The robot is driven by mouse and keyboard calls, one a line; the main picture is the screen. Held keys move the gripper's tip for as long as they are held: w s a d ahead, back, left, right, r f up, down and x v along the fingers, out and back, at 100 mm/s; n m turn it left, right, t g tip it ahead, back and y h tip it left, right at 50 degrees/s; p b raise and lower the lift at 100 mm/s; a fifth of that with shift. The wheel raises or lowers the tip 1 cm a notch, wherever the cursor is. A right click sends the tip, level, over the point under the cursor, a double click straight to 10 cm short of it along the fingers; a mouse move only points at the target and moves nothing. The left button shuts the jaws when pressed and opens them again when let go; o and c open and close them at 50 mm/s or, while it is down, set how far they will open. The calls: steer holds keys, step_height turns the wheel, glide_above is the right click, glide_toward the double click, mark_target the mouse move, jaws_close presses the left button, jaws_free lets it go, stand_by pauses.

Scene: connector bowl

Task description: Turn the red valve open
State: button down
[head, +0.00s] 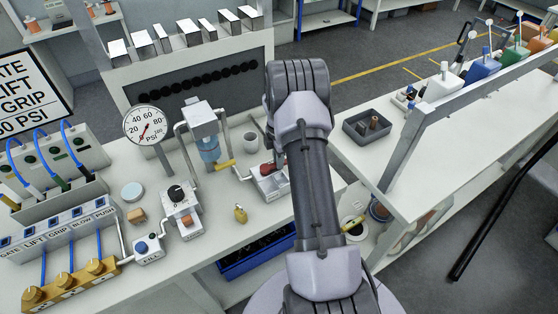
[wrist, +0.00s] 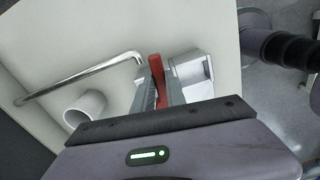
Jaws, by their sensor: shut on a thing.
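The red valve (wrist: 156,66) has a lever-like handle, and my gripper (wrist: 160,88) is shut on it in the wrist view. The two fingers lie on either side of the red handle, and its far end sticks out past them. In the head view a small part of the red valve (head: 267,170) shows at the left of my arm, above a light grey block (head: 271,184) on the bench. My arm hides most of my gripper and the right side of the valve there. The same pale block (wrist: 192,70) shows beside the fingers in the wrist view.
A bent metal pipe (wrist: 75,78) and a white cup (wrist: 84,110) lie near the fingers. A grey tray (head: 367,127) sits on the right bench.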

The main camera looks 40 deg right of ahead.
steer(key=shift+w+d+r+n, duration=0.1)
steer(key=shift+w+n, duration=0.25)
steer(key=shift+n, duration=0.35)
steer(key=c, duration=1.4)
jaws_free()
steer(key=shift+o, duration=0.2)
step_height(320, 180, up, 17)
steer(key=p, duration=0.3)
steer(key=shift+r, duration=0.2)
